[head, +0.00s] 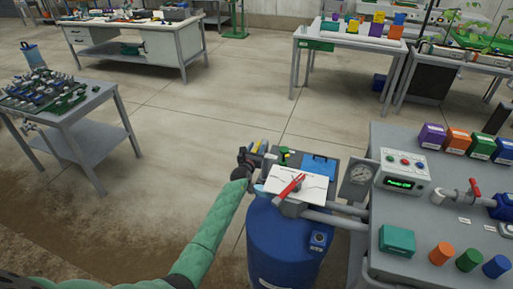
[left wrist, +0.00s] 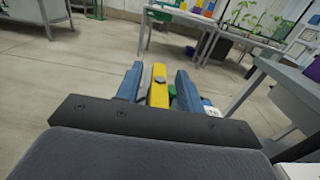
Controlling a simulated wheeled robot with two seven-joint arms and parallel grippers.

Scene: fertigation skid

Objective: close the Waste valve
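My left gripper (head: 255,155) is at the left side of the blue drum's top, at the end of my green-sleeved arm. In the left wrist view its two blue fingers (left wrist: 158,88) stand apart, one on each side of a yellow valve handle (left wrist: 158,84). Narrow gaps show between the handle and the fingers, so I see no firm grip. The yellow handle (head: 260,146) shows small in the head view, partly hidden by the gripper. A red valve handle (head: 290,186) lies over a white plate on the drum. I cannot read which one is labelled Waste. My right gripper is out of view.
The blue drum (head: 285,245) stands left of the grey skid bench (head: 440,225). A grey parts table (head: 85,108) stands far left. Floor between is clear.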

